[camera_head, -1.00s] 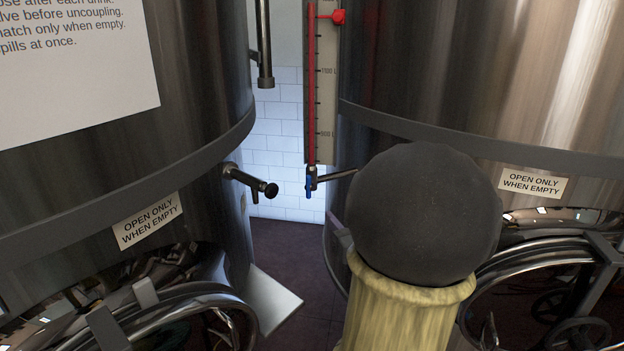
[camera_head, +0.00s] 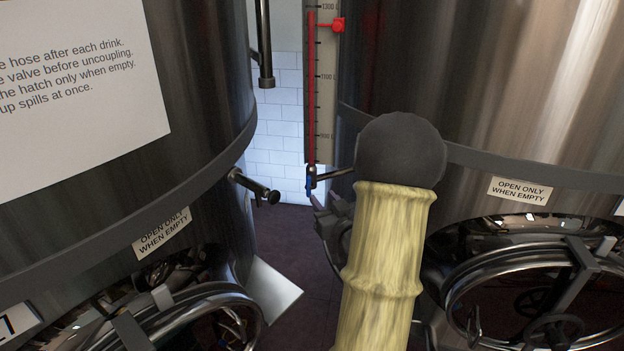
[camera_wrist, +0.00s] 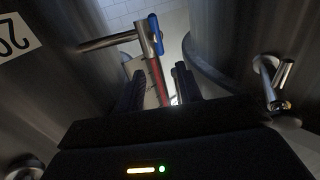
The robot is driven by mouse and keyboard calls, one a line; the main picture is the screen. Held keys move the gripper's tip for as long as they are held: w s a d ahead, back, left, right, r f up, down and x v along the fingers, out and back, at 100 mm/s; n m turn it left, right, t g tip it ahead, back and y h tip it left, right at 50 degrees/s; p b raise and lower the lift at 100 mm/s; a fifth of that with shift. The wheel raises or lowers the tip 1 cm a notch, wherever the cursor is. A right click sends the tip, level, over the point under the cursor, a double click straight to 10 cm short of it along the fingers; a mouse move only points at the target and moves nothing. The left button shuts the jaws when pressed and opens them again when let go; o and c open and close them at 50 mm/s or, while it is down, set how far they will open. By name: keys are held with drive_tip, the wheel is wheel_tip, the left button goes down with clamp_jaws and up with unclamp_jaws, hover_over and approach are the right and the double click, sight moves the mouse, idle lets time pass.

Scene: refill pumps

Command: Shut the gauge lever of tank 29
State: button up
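The gauge lever (camera_head: 309,187) is a small blue handle at the foot of the red gauge tube (camera_head: 311,90). It points down, roughly in line with the tube, on a metal pipe from the right tank (camera_head: 490,90). My gripper (camera_head: 330,208) is just below and right of the lever, partly hidden by my arm. In the wrist view the blue lever (camera_wrist: 155,36) lies beyond the fingertips, near the gap between them. My gripper (camera_wrist: 158,85) is open there, its dark fingers apart with nothing between them. The tank's number label (camera_wrist: 17,33) is inverted and partly cut off.
The left tank (camera_head: 205,60) has a drain tap (camera_head: 255,186) jutting into the gap between the tanks. A vertical pipe (camera_head: 265,60) hangs above it. Round hatches (camera_head: 535,285) sit low on both tanks. A narrow strip of dark floor (camera_head: 290,235) is free between them.

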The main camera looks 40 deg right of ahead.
sight(310, 181)
drive_tip(key=p+x, duration=0.2)
drive_tip(key=x, duration=0.6)
drive_tip(key=shift+w, duration=0.15)
clamp_jaws()
